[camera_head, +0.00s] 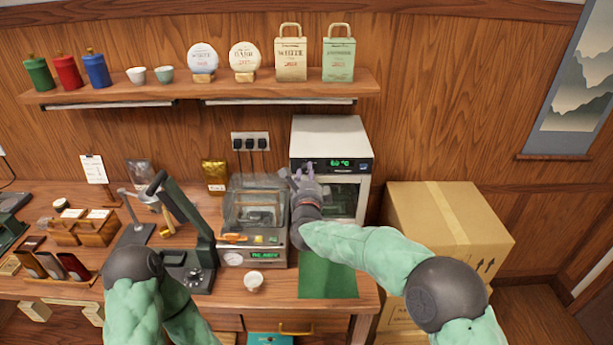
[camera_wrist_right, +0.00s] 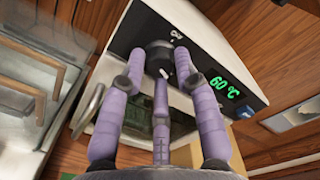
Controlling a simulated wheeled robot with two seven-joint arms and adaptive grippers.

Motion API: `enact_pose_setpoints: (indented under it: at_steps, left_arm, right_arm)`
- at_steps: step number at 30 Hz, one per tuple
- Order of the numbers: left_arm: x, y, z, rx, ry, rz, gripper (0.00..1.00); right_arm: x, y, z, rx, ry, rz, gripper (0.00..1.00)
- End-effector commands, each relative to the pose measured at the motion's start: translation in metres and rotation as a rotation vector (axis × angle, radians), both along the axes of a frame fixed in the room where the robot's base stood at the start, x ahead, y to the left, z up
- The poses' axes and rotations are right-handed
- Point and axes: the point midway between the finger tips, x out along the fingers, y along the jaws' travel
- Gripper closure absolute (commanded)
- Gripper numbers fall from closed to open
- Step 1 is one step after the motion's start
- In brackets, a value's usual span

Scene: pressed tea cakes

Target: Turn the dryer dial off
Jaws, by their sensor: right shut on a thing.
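The dryer (camera_head: 335,135) is a white box with a dark front panel, standing at the back right of the counter. The dark round dial (camera_wrist_right: 158,58) has a small white mark and sits at the panel's left end. My right gripper (camera_head: 297,180) is at that end of the panel and hides the dial in the head view. In the wrist view its purple fingers (camera_wrist_right: 162,68) are closed around the dial. My left arm is at the lower left, with its gripper out of view.
A clear-lidded machine (camera_head: 253,239) stands left of the dryer, with a small white cup (camera_head: 253,281) in front. A green mat (camera_head: 327,277) lies below my right forearm. Cardboard boxes (camera_head: 480,225) stand to the right. A dark green press (camera_head: 188,218) stands left.

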Motion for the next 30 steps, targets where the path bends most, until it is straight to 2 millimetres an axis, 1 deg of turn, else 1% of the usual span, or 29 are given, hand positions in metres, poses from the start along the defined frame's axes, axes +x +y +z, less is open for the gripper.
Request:
enact_pose_setpoints:
  at_steps: [1, 14, 30]
  left_arm:
    - [0.000, 0.000, -0.001, 0.000, 0.000, 0.000, 1.00]
    - [0.000, 0.000, 0.001, 0.000, 0.000, 0.000, 1.00]
    - [0.000, 0.000, 0.018, 0.000, 0.000, 0.000, 1.00]
  right_arm:
    - [0.001, -0.003, 0.001, -0.035, -0.003, -0.006, 1.00]
    - [0.001, -0.004, 0.005, -0.438, -0.003, -0.008, 1.00]
    - [0.002, -0.003, 0.010, -0.952, -0.005, -0.010, 1.00]
